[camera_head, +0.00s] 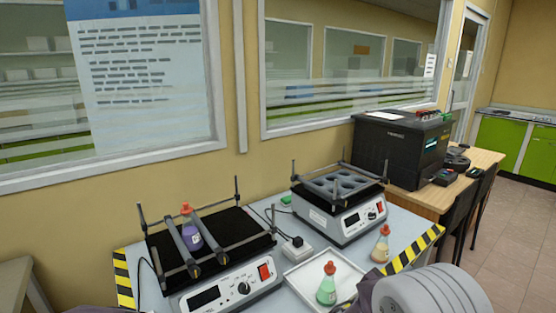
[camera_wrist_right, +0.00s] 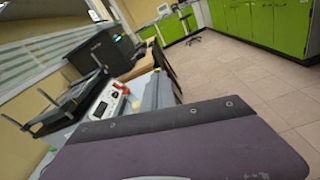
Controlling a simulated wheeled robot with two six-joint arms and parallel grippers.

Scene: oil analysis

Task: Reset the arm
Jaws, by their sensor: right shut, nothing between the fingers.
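My right gripper (camera_head: 352,301) is at the bottom edge of the head view, shut and empty, partly hidden by my grey wrist. It is close to the green flask (camera_head: 327,287), which stands upright with a red cap on a white tray (camera_head: 300,278). I cannot tell whether they touch. A purple flask (camera_head: 191,238) with a red cap sits between the bars of the left shaker (camera_head: 232,290). In the right wrist view a dark purple part of my own fills the bottom. My left gripper is not in view.
The right shaker (camera_head: 345,219) has a platform with round holes. A white power block (camera_head: 297,249) lies between the shakers. Striped tape (camera_head: 413,247) marks the table's edge. A black machine (camera_head: 400,147) stands on a wooden table behind. Open floor (camera_wrist_right: 260,105) lies to the right.

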